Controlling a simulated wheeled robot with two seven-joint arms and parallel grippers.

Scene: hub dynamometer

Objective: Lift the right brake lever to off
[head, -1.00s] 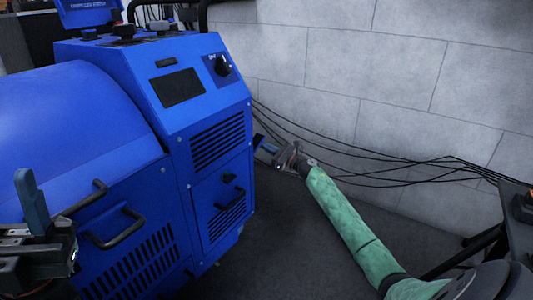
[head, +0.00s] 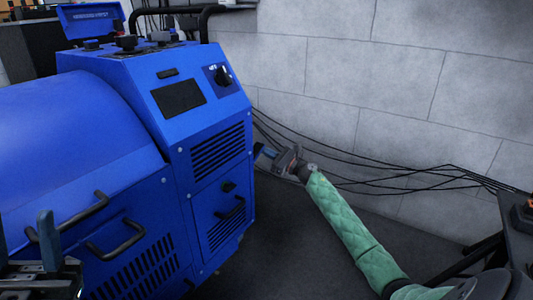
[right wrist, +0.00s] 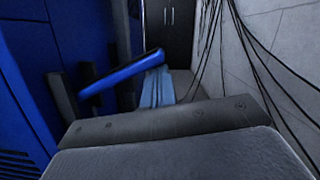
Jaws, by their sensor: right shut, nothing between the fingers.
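My right gripper (head: 267,152) is low at the far right side of the blue machine (head: 120,200), near the wall. Its light blue fingers (right wrist: 158,88) are shut with nothing between them. In the right wrist view a slanted blue bar (right wrist: 115,77) shows beside the fingertips, with dark upright parts behind it. It may be the right brake lever, but I cannot tell for sure, nor whether the fingers touch it. The machine's side hides this spot in the head view. My left gripper (head: 25,245) is at the bottom left, cut by the frame, its fingers apart.
The machine's front has black handles (head: 115,240), vents and a knob (head: 222,75). Black cables (head: 380,165) run along the grey block wall (head: 360,80). A dark cabinet (right wrist: 170,30) stands beyond my fingers. The floor (head: 290,240) between machine and wall is clear.

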